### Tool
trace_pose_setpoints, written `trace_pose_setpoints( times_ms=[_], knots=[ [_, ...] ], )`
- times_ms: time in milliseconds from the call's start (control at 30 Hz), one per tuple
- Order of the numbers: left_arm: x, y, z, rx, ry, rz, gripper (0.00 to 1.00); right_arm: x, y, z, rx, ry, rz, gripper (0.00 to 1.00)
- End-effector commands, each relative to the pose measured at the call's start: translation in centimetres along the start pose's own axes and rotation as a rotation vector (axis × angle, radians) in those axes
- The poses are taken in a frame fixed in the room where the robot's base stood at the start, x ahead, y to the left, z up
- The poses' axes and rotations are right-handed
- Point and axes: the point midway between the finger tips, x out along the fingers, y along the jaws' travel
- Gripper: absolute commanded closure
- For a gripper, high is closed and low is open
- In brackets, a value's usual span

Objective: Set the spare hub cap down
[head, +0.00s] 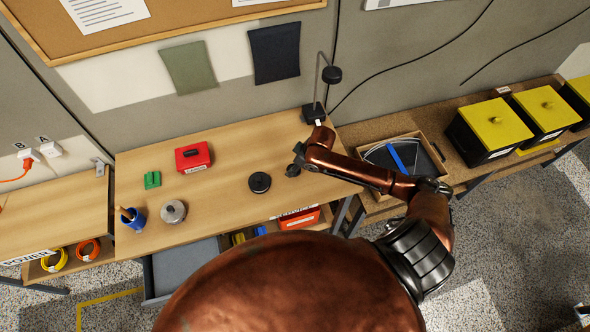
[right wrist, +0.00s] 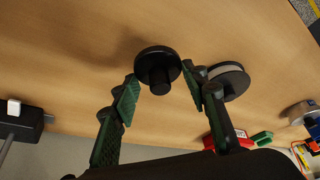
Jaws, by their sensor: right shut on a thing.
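The spare hub cap, a small black disc with a stub (right wrist: 157,62), sits between the fingertips of my right gripper (right wrist: 160,86) in the right wrist view. The green-padded fingers are shut on its stub. In the head view the cap (head: 293,170) shows just below my right gripper (head: 299,156), over the right part of the wooden table (head: 225,150). A dark shadow lies beside the cap; whether it touches the table I cannot tell. A wheel with a black disc (head: 260,182) lies left of it, also in the right wrist view (right wrist: 228,82). My left gripper is not in view.
A lamp (head: 314,112) stands at the table's back right corner. A red box (head: 193,157), a green piece (head: 152,180), a round metal thing (head: 173,212) and a blue cup (head: 133,219) stand at left. The table between the red box and wheel is clear.

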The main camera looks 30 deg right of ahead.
Motion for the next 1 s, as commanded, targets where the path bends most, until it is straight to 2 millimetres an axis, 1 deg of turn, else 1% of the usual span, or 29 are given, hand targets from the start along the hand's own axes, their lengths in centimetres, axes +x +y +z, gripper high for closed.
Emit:
trace_pose_setpoints(
  times_ms=[67,200,300,667,700,933,1000],
  knots=[
    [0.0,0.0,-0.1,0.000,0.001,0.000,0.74,0.6,0.5,0.2,0.002,-0.002,0.001,0.83],
    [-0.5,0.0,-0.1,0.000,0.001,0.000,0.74,2.4,0.5,1.0,0.002,-0.002,0.000,0.83],
    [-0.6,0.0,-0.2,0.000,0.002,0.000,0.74,3.2,0.5,1.3,0.000,-0.001,0.001,0.83],
    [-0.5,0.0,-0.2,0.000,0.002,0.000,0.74,3.6,0.5,1.5,0.000,-0.001,0.001,0.83],
    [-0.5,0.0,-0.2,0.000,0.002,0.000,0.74,3.6,0.5,1.5,-0.001,-0.001,0.001,0.57],
    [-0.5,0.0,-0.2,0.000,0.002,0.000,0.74,3.5,0.5,1.5,0.000,-0.001,0.001,0.41],
    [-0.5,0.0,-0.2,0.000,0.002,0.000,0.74,3.5,0.5,1.5,0.000,-0.001,0.001,0.41]
  ],
)
